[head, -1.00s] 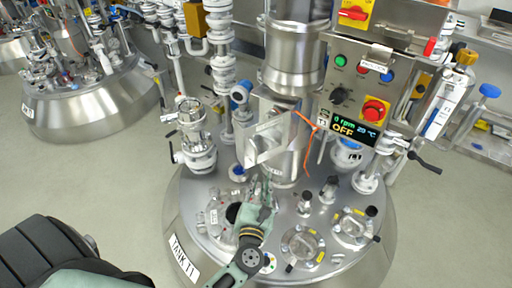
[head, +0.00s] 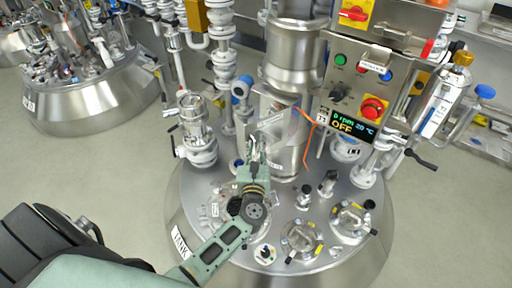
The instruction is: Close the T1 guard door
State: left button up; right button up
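The T1 guard door (head: 276,124) is the grey metal panel at the front of the steel column above the tank marked TANK T1. An orange cord hangs by its right edge. My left gripper (head: 258,150) is raised at the door's lower left part, its fingers pointing up toward it. The fingers look grey against grey metal, so I cannot tell whether they touch the door or how far apart they are. The gripper hides the door's lower left part. I cannot tell whether the door is fully closed. My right gripper is not in view.
A control panel (head: 358,88) with buttons and a display reading OFF stands right of the column. White valves and pipes rise on both sides. The tank lid (head: 318,208) carries several glass ports and fittings. Another tank (head: 95,98) stands at the left, with open floor between.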

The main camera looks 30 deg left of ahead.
pick_arm(q)
grip_shut()
dwell(0.4)
jog(key=shift+a, duration=0.1)
